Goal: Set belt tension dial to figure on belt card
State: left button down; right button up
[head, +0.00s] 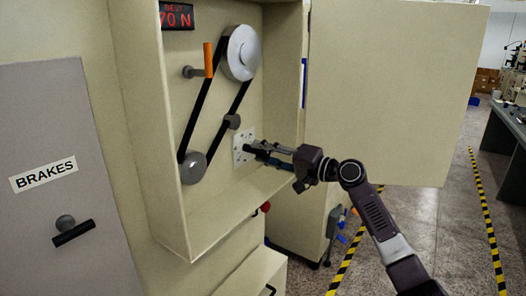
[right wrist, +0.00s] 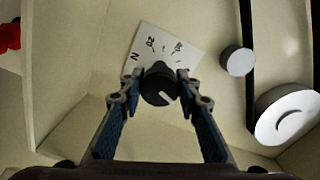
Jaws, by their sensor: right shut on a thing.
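The belt tension dial is a black knob (right wrist: 161,84) with a white pointer mark, on a white scale plate (right wrist: 150,48) with an N and figures that are hard to read. My right gripper (head: 257,151) reaches into the open cabinet and is shut on the knob, one fingertip on each side. In the head view the plate (head: 238,141) shows behind the fingers and the knob is largely hidden by them. The belt card (head: 177,16) at the top of the cabinet is dark with red characters reading 70 N, partly cut off. My left gripper is not in view.
A black belt (head: 199,113) runs round a large silver pulley (head: 241,52) and a smaller one (head: 192,167), near an orange-handled lever (head: 208,60). The cabinet door (head: 390,85) stands open at the right. A BRAKES panel (head: 45,225) is at the left.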

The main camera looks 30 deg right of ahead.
jog(key=shift+m, duration=0.4)
jog(key=o, duration=1.2)
jog(key=shift+d, duration=0.1)
jog(key=shift+s, duration=0.1)
jog(key=v, duration=1.2)
